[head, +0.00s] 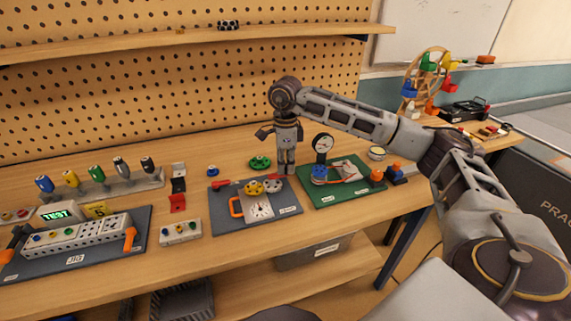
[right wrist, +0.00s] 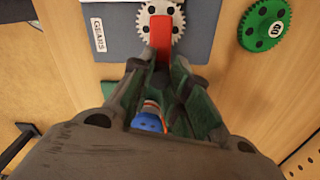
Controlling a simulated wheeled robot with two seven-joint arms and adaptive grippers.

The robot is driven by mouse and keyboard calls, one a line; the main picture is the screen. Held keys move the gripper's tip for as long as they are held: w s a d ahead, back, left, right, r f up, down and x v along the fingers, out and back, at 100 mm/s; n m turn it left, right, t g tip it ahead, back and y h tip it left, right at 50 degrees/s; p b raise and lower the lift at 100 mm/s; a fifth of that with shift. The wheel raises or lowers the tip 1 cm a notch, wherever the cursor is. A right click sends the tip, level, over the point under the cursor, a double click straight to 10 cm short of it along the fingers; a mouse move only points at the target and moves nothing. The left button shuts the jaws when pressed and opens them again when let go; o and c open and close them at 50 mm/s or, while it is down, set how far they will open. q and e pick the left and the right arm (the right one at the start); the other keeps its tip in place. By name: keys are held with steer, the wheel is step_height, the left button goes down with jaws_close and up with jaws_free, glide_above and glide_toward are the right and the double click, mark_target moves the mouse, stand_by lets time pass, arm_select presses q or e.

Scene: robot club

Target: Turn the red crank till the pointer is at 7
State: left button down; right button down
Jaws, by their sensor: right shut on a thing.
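The red crank (head: 277,175) is at the back right of the grey gear board (head: 222,222). In the right wrist view the red crank (right wrist: 160,38) is a flat bar across a pale grey gear (right wrist: 148,22). My right gripper (head: 286,170) points down at it. In the right wrist view its fingertips (right wrist: 161,66) are closed about the bar's near end; the grip itself is partly hidden. The white dial plate (head: 260,208) has a dark pointer, its number too small to read. My left gripper is not in view.
A green board (head: 322,197) with a gauge (head: 322,143) stands close on the right. A loose green gear (head: 260,162) lies behind the gear board. A button box (head: 180,232) stands further left.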

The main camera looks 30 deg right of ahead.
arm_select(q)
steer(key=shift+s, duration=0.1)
arm_select(e)
steer(key=shift+s+a+m, duration=0.1)
steer(key=shift+s+m, duration=0.1)
steer(key=shift+m, duration=0.2)
